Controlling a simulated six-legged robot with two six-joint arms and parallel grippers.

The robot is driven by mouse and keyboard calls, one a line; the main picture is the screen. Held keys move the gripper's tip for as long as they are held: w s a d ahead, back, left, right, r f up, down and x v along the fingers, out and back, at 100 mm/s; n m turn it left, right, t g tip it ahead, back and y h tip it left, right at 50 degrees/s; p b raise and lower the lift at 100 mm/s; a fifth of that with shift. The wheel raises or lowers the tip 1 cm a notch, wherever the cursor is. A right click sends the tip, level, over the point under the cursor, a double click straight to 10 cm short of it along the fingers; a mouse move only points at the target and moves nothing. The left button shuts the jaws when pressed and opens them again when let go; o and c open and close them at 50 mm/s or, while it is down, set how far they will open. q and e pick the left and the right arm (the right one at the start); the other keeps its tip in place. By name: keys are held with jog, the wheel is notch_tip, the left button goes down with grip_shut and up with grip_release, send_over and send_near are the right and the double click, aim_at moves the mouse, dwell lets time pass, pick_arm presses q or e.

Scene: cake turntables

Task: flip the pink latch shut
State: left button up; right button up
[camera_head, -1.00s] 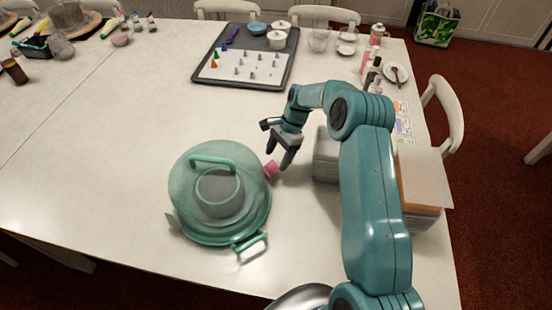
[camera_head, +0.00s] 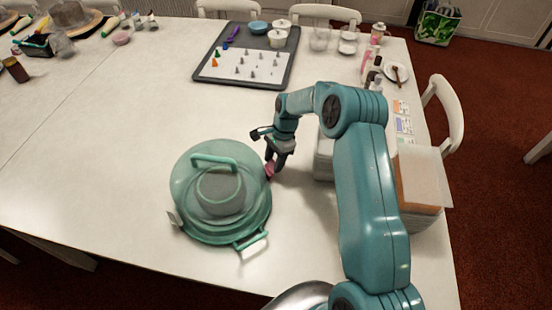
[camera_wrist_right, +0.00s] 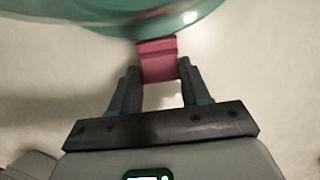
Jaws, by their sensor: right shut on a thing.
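The pink latch (camera_head: 269,170) sits at the right side of the green cake carrier (camera_head: 190,210), which has a translucent dome and a handle on top. In the right wrist view the pink latch (camera_wrist_right: 158,58) sticks out from the carrier's green rim (camera_wrist_right: 120,22). My right gripper (camera_head: 273,168) is at the latch, with its fingers pointing down. In the wrist view its two fingers (camera_wrist_right: 158,82) stand on either side of the latch's outer end, shut on it. The fingertips partly hide the latch in the head view. My left gripper is not in view.
A stack of boxes (camera_head: 420,205) stands at the right table edge, behind my right arm. A grey tray (camera_head: 285,80) with small cones lies at the back. The table left of the carrier is clear.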

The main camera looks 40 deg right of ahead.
jog(key=shift+a+r+h, duration=0.2)
jog(key=shift+a+h, duration=0.15)
jog(key=shift+h, duration=0.35)
jog(key=o, duration=1.1)
jog(key=shift+c, duration=0.2)
jog(key=shift+w+r, duration=0.1)
jog(key=shift+r, duration=0.35)
notch_tip(320, 180, up, 15)
jog(key=d+b, duration=0.1)
jog(key=d, duration=0.1)
jog(key=shift+s+d+r+b, duration=0.15)
jog(key=shift+s+b, duration=0.05)
jog(key=shift+b, duration=0.2)
